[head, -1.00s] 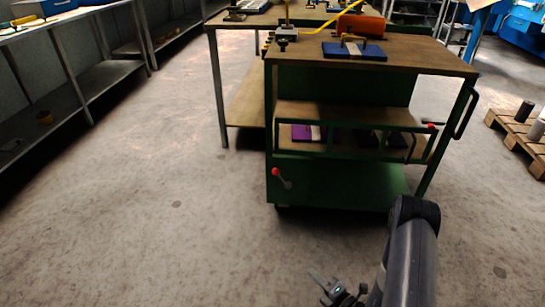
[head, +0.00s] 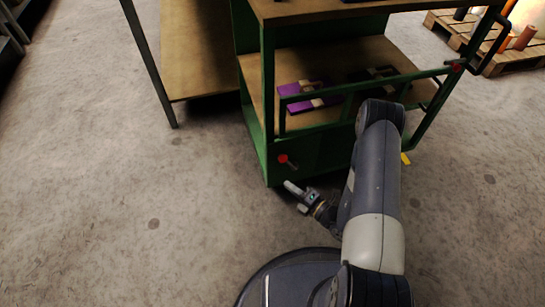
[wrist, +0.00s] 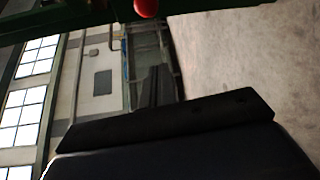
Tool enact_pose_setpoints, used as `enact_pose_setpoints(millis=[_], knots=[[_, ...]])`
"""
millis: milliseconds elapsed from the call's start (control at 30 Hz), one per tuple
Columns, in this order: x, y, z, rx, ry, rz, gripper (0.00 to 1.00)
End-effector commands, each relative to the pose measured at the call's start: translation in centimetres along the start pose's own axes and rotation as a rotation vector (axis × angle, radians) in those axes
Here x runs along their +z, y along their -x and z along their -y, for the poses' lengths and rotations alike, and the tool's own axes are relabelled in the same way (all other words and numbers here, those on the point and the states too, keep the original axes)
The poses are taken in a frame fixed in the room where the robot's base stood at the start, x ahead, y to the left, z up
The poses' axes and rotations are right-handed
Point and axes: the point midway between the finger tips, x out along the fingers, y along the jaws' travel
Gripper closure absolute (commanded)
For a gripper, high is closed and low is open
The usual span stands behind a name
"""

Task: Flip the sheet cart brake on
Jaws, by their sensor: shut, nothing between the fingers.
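The green sheet cart (head: 269,100) stands ahead in the head view. Its brake lever (head: 283,158) has a red knob and sits low on the near end panel. The stem slants down and right from the knob. My gripper (head: 291,187) is shut and empty, just below the knob in the picture and apart from it. In the wrist view, the red knob (wrist: 146,8) shows at the top edge, cut off by the frame, and its stem cannot be made out there. The fingertips are small and dim in the head view.
A purple package (head: 300,97) and dark packages lie on the cart's lower shelf behind a green rail. A second red knob (head: 455,67) sits at the rail's right end. A wooden table (head: 205,60) stands at left, a pallet (head: 470,32) at far right. Floor left is clear.

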Motion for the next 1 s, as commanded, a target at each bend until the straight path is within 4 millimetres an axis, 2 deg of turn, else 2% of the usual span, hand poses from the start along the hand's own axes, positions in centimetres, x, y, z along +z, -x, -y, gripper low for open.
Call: enact_pose_setpoints(millis=[367,533,667,1000], knots=[[0.0,0.0,0.0,0.000,0.000,0.000,1.00],[-0.1,-0.9,0.1,0.000,0.003,-0.003,1.00],[-0.1,-2.6,0.1,0.002,0.004,-0.005,1.00],[-0.1,-8.4,0.1,0.004,0.004,-0.003,1.00]])
